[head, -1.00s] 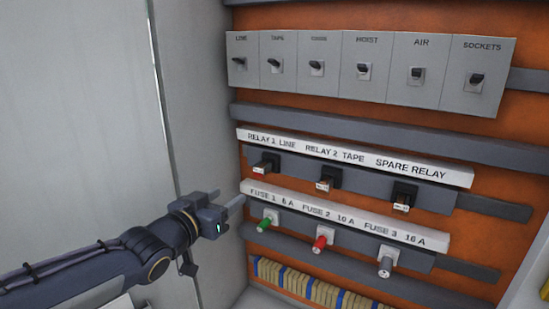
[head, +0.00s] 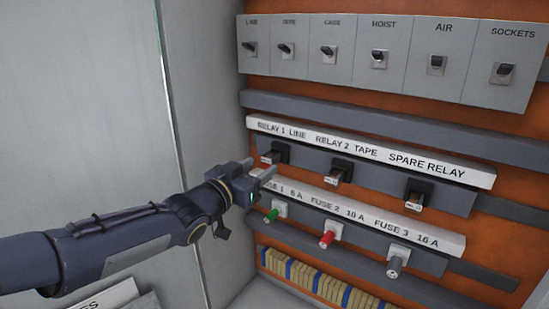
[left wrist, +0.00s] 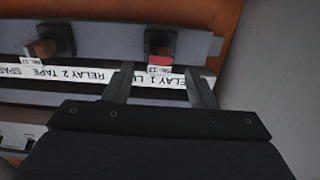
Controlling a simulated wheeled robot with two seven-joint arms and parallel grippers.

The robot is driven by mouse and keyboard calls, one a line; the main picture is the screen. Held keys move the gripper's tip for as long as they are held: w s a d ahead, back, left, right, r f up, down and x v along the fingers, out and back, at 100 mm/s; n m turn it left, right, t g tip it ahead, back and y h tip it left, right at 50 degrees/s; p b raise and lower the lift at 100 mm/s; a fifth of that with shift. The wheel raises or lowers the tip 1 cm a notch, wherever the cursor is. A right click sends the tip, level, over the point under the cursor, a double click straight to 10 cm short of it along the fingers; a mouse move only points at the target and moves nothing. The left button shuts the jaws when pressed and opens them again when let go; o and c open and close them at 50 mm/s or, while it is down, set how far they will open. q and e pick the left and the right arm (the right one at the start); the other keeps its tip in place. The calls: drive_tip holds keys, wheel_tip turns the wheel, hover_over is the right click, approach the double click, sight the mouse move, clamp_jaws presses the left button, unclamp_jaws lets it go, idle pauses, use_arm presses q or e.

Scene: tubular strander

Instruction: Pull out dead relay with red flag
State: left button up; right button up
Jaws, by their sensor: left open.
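The relay (head: 272,156) under the RELAY 1 LINE label sits in its dark socket. In the left wrist view its front shows a red flag (left wrist: 159,61). My left gripper (head: 266,175) is open and empty, just in front of and slightly below that relay. In the left wrist view its two fingers (left wrist: 160,75) point toward the relay, one to each side, apart from it. The relay 2 relay (head: 333,179) and spare relay (head: 414,204) sit in their sockets to the right, with no red flag visible. My right gripper is not in view.
Below are a green fuse (head: 271,216), a red fuse (head: 327,240) and a grey fuse (head: 395,266), sticking out. A switch row (head: 385,60) is above. The cabinet's grey side wall (head: 210,130) stands close left of the gripper.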

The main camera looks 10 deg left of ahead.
sight(266, 162)
use_arm(q)
drive_tip(key=shift+x, duration=2.95)
drive_tip(key=shift+c, duration=0.3)
clamp_jaws()
drive_tip(key=shift+b+v, duration=0.4)
drive_tip(key=shift+v, duration=2.65)
